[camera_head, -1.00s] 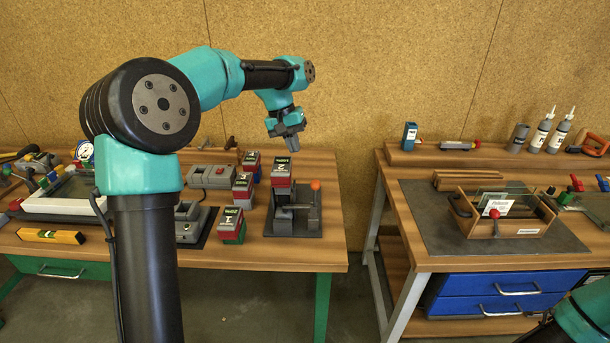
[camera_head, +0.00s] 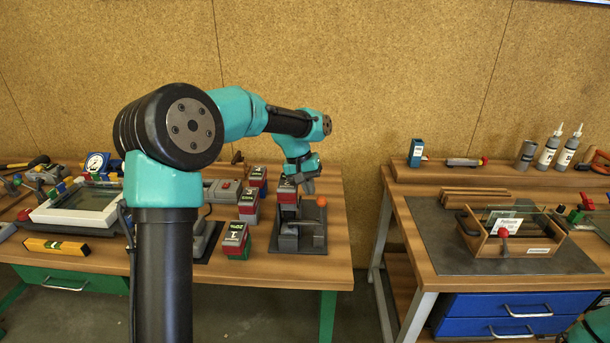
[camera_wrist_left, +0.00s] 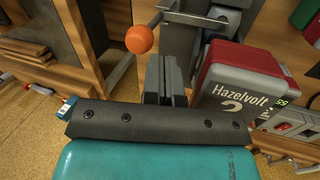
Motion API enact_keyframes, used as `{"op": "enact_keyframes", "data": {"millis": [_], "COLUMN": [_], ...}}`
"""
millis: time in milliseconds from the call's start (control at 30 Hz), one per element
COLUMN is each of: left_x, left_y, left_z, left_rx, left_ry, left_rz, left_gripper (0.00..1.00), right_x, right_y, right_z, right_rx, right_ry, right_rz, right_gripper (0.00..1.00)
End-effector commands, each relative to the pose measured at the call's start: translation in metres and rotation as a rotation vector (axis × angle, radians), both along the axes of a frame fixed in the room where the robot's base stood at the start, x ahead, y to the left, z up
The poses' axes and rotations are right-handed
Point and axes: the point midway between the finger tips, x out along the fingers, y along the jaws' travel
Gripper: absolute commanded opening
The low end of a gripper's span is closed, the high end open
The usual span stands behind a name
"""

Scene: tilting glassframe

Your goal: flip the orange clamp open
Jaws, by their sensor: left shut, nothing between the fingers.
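The orange clamp knob (camera_head: 321,201) is a ball on the lever of a grey clamp fixture (camera_head: 300,236) on a dark plate, on the left bench. The knob also shows near the top of the left wrist view (camera_wrist_left: 139,39), on a thin metal rod. A red and grey Hazelvolt battery block (camera_head: 287,192) sits at the fixture; its label shows in the wrist view (camera_wrist_left: 240,84). My left gripper (camera_head: 308,187) is shut and empty, just above and left of the knob in the head view. Its fingers (camera_wrist_left: 164,80) appear close to the knob, apart from it. My right gripper is out of view.
More battery blocks (camera_head: 236,240) stand left of the fixture. A glass frame (camera_head: 85,203) and a yellow level (camera_head: 56,246) lie further left. A gap separates this bench from the right bench, which holds a wooden frame holder (camera_head: 512,236). The bench front right of the fixture is clear.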

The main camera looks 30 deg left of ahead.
Motion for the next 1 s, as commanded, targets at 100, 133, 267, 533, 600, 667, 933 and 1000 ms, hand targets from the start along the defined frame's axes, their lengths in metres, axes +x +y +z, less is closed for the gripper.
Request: {"op": "enact_keyframes", "data": {"millis": [100, 133, 267, 533, 600, 667, 933, 1000], "left_x": [0.0004, 0.0004, 0.0007, 0.0007, 0.0008, 0.0011, 0.0033, 0.0037], "left_y": [-0.0029, -0.0032, -0.0039, -0.004, -0.0045, -0.0051, -0.0097, -0.0105], "left_z": [-0.0097, -0.011, -0.0136, -0.0135, -0.0134, -0.0132, -0.0122, -0.0121], "left_rx": [0.0, 0.0, 0.0, 0.0, 0.003, 0.007, 0.046, 0.053], "left_ry": [0.0, 0.0, -0.001, -0.001, 0.001, 0.002, 0.019, 0.022], "left_rz": [0.0, 0.0, 0.0, 0.0, 0.0, 0.001, 0.0, -0.001], "left_gripper": [0.0, 0.0, 0.0, 0.0, 0.0, 0.0, 0.0, 0.0], "right_x": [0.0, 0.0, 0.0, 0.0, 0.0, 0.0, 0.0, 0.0], "right_y": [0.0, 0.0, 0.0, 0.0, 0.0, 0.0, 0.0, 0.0], "right_z": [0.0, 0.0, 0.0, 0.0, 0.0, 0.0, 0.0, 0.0], "right_rx": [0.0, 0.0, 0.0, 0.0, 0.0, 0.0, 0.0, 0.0], "right_ry": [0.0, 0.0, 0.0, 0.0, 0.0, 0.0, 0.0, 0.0], "right_rz": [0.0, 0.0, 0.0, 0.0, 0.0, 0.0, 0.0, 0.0], "right_gripper": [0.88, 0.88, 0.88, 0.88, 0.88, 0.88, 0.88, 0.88]}}
